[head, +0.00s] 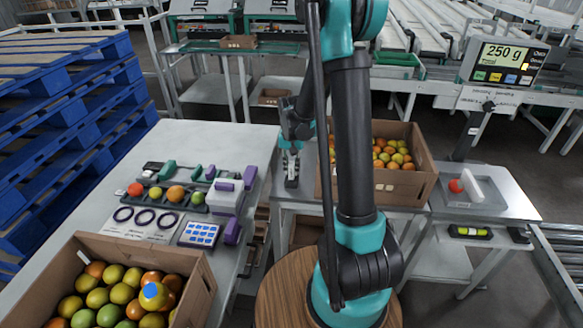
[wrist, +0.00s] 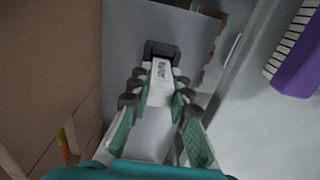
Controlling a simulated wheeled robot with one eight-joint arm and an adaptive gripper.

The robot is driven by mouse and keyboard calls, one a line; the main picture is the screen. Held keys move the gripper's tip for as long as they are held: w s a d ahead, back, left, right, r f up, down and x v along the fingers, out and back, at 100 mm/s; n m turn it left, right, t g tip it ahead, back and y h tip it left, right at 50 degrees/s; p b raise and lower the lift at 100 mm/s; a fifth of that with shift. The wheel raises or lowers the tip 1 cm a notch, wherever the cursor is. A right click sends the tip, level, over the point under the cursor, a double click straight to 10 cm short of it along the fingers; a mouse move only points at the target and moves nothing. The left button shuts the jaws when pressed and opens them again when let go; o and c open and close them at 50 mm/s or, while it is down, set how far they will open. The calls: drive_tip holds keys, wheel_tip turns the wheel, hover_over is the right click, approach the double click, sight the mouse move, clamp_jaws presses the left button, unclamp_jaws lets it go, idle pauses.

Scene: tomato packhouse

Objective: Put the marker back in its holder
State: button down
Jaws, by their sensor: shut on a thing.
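My gripper (head: 291,148) points down over the left end of the small grey table, just left of the tomato crate. In the wrist view my gripper (wrist: 163,88) has its fingertips close together over a small pale labelled piece. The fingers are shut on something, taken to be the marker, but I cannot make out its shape. A black holder-like block (head: 292,183) stands directly below the gripper, and its black end (wrist: 160,49) shows just beyond the fingertips. I cannot tell whether the held thing is inside it or above it.
A cardboard crate of tomatoes (head: 405,190) stands close on the right. The left table (head: 240,150) holds a purple-and-white brush (wrist: 300,62), rings and sorted fruit. Another fruit crate (head: 197,268) is at front left. A scale display (head: 505,62) stands at far right.

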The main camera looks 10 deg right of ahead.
drive_tip(key=shift+f, duration=0.15)
drive_tip(key=c, duration=1.3)
unclamp_jaws()
drive_tip(key=shift+c, duration=0.2)
drive_tip(key=c, duration=0.3)
drive_tip(key=shift+c, duration=0.2)
drive_tip(key=shift+r, duration=3.45)
drive_tip(key=shift+s, duration=0.1)
